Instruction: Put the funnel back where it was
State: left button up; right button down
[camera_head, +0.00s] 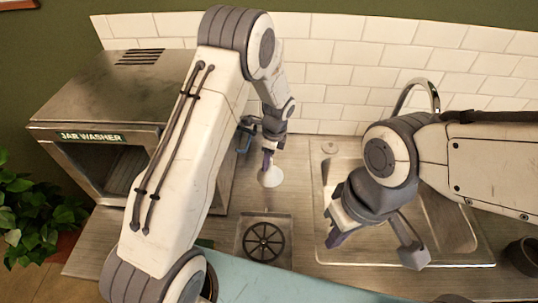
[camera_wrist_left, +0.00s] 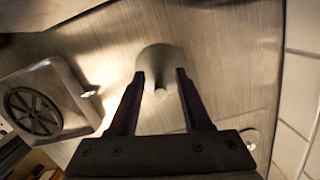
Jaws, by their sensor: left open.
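The pale funnel (camera_head: 271,178) is on the metal counter, behind the round drain grate and left of the sink. In the left wrist view the funnel (camera_wrist_left: 158,58) shows its narrow spout towards the camera. My left gripper (camera_head: 267,160) is right at the funnel. Its two dark fingers (camera_wrist_left: 160,75) are open, one on each side of the spout, with a gap showing. My right gripper (camera_head: 335,238) hangs over the sink, empty as far as I see; its jaw gap is not clear.
The drain grate (camera_head: 263,240) is set in the counter in front of the funnel. The sink (camera_head: 440,225) with its tap (camera_head: 420,85) lies to the right. A jar washer (camera_head: 100,120) stands at the left. The tiled wall (camera_head: 340,65) closes the back.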

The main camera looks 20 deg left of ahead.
aim_at(272, 167)
pick_arm(q)
jog(key=shift+w+r+b, duration=0.1)
jog(key=shift+r+b, duration=0.2)
jog(key=shift+r, duration=0.1)
notch_tip(272, 167, up, 11)
jog(key=d+b, duration=0.2)
jog(key=b, duration=0.1)
jog(key=s+d+r+n, duration=0.2)
jog(key=s+d+r, duration=0.2)
jog(key=s+d, duration=0.15)
jog(key=s+d+n+h, duration=0.1)
jog(key=s+n, duration=0.3)
jog(key=s, duration=0.8)
jog(key=s+d+r+n+h, duration=0.1)
jog(key=s+n, duration=0.4)
jog(key=s, duration=0.8)
jog(key=shift+s+d+r+h, duration=0.15)
jog(key=shift+d+r+h, duration=0.15)
jog(key=shift+d, duration=0.3)
